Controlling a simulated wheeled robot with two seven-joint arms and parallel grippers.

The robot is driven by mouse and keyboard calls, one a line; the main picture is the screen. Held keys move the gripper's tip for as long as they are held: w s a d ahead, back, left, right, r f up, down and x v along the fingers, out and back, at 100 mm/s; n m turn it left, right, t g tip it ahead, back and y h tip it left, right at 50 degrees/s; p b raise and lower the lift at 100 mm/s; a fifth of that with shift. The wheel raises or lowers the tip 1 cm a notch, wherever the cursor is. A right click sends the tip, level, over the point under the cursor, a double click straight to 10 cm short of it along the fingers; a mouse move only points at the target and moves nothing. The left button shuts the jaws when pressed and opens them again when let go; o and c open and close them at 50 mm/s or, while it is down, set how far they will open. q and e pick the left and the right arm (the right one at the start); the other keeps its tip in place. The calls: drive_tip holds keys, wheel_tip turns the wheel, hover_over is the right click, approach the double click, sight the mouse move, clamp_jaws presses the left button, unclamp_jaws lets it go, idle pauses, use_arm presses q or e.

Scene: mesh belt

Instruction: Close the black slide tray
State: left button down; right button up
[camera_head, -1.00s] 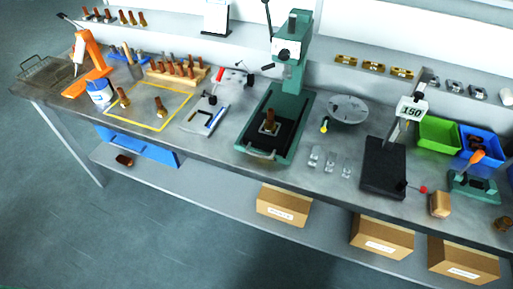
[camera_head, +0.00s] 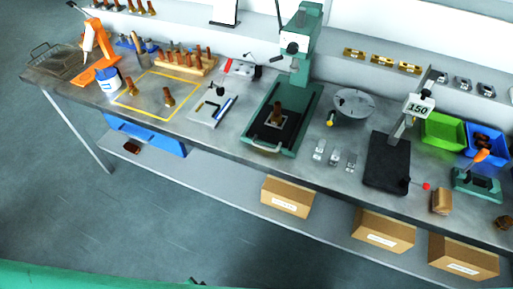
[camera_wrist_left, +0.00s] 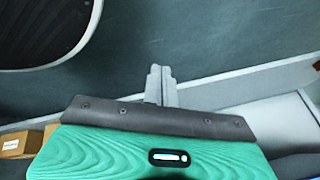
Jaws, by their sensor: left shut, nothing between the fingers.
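The black slide tray (camera_head: 261,136) lies in the green base of the press (camera_head: 302,50) at the middle of the bench. Its pale handle (camera_head: 266,149) is at the front end, near the bench's front edge. A brown, peg-like piece on a light square plate (camera_head: 277,116) sits on the tray. My left gripper (camera_wrist_left: 160,72) shows in the left wrist view, with its fingers together and empty, over dark floor and apart from the tray. My right gripper is not in view.
A round grey plate (camera_head: 354,105) and small metal parts stand right of the press. A black stand with a "150" sign (camera_head: 419,105) is further right. A white board with tools (camera_head: 211,106) lies to the left. Cardboard boxes (camera_head: 287,196) are on the lower shelf.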

use_arm(q)
drive_tip(key=w+d+r+m+t, duration=0.2)
drive_tip(key=w+d+r+m, duration=0.15)
drive_tip(key=w+r, duration=0.55)
drive_tip(key=m+t+h+p, duration=0.45)
drive_tip(key=m+t, duration=0.25)
drive_tip(key=m, duration=0.3)
approach(260, 146)
drive_tip(key=p+x, duration=0.3)
drive_tip(key=x, duration=0.2)
drive_tip(key=shift+w, duration=0.1)
drive_tip(key=shift+p+x, duration=0.4)
drive_tip(key=shift+x, duration=0.45)
drive_tip(key=shift+f, duration=0.15)
